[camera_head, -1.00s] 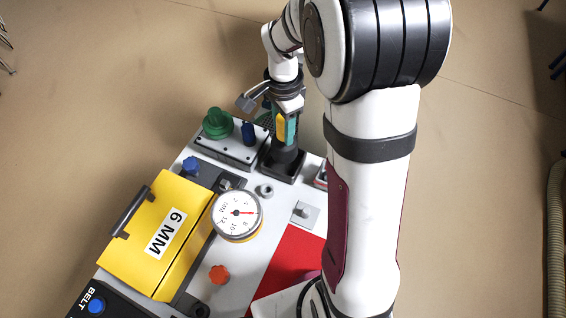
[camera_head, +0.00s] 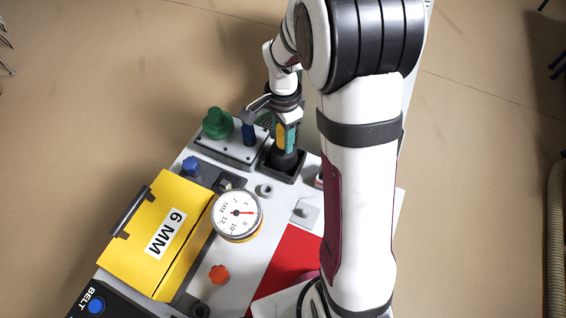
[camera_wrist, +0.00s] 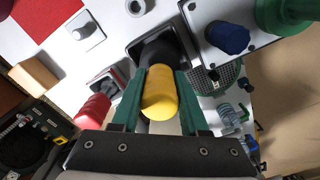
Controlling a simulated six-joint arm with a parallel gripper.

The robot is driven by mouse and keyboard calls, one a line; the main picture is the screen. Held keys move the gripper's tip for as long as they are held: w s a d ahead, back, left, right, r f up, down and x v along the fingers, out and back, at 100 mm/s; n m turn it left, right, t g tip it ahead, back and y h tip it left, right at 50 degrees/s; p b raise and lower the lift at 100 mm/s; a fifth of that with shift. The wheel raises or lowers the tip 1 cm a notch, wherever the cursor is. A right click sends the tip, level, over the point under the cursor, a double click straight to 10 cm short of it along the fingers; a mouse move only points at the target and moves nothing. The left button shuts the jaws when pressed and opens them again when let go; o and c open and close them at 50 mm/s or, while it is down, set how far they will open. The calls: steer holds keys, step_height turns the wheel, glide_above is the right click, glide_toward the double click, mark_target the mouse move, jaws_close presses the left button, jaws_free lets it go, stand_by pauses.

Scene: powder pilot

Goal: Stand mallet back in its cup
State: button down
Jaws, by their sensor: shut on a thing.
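The mallet's yellow handle (camera_wrist: 160,92) stands between the green fingers of my gripper (camera_wrist: 158,100), which is shut on it. In the head view the handle (camera_head: 281,137) shows as a small yellow strip beside the teal fingers of my gripper (camera_head: 286,138). Directly below is the dark round cup (camera_head: 286,161) on a black square base. In the wrist view the handle lines up with the black cup (camera_wrist: 160,48). The mallet's lower part is hidden, so I cannot tell how deep it sits.
A grey panel (camera_head: 232,150) with a green knob (camera_head: 217,123) and a blue knob (camera_head: 249,134) stands close left of the cup. A dial gauge (camera_head: 237,213) and a yellow 6 MM box (camera_head: 150,235) are nearer. A red knob (camera_wrist: 93,110) is close to my gripper in the wrist view.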

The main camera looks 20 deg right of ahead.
steer(key=shift+f, duration=1.3)
steer(key=shift+c, duration=1.7)
jaws_free()
step_height(320, 180, up, 16)
steer(key=shift+f, duration=0.15)
steer(key=s+a+f+n+y, duration=0.1)
steer(key=s+a+n, duration=0.3)
steer(key=s, duration=0.7)
steer(key=s+a+f+n, duration=0.1)
steer(key=s+a+n, duration=0.3)
steer(key=s, duration=0.8)
steer(key=shift+s+a+n+y, duration=0.3)
steer(key=shift+n+y, duration=0.1)
steer(key=shift+n, duration=0.8)
